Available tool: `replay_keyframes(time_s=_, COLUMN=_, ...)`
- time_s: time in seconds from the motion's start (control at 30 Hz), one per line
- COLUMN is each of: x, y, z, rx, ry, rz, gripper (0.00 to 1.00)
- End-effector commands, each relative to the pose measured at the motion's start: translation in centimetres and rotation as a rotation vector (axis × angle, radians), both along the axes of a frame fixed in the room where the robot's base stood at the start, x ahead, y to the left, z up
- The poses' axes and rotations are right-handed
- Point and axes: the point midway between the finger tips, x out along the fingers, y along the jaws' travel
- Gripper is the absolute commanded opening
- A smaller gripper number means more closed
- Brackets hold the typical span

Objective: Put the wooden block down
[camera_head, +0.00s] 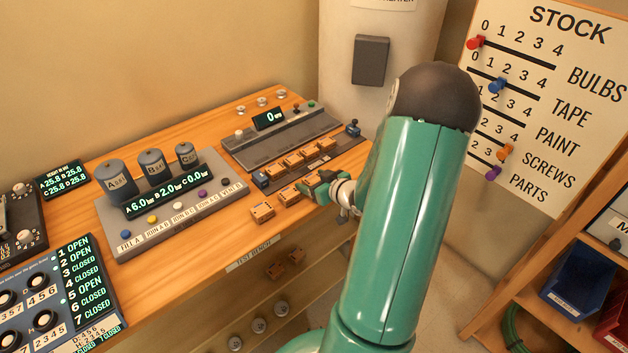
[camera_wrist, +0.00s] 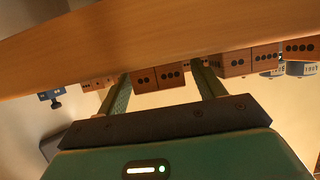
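My gripper (camera_head: 338,195) is at the right end of the front row of wooden blocks on the bench, partly hidden by my arm. In the wrist view its two fingers (camera_wrist: 160,85) stand on either side of a wooden block (camera_wrist: 158,78) marked with black dots, and they appear to touch its sides. In the head view this block (camera_head: 326,177) shows small at the fingertips. I cannot tell whether it touches the bench top. Other loose wooden blocks (camera_head: 262,212) lie to the left, and one (camera_wrist: 232,62) shows right beside the right finger.
The wooden bench (camera_head: 200,262) carries a dark rail with several blocks (camera_head: 293,161) behind my gripper. A grey panel with canisters (camera_head: 185,205) stands left, and a console (camera_head: 280,130) stands at the back. A strip of bare wood runs along the front edge.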

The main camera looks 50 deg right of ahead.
Motion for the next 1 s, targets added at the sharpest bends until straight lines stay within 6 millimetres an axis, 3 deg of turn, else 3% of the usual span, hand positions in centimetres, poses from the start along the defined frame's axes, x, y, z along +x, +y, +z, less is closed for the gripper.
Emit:
replay_keyframes(time_s=0.33, x=-0.1, y=0.0, z=0.1, rx=0.0, ry=0.001, rz=-0.001, gripper=0.68)
replay_keyframes(time_s=0.8, x=-9.1, y=1.3, z=3.8, rx=-0.003, ry=0.001, rz=-0.004, gripper=0.68)
replay_keyframes(time_s=1.0, x=-11.9, y=1.6, z=4.9, rx=-0.002, ry=0.0, rz=-0.001, gripper=0.68)
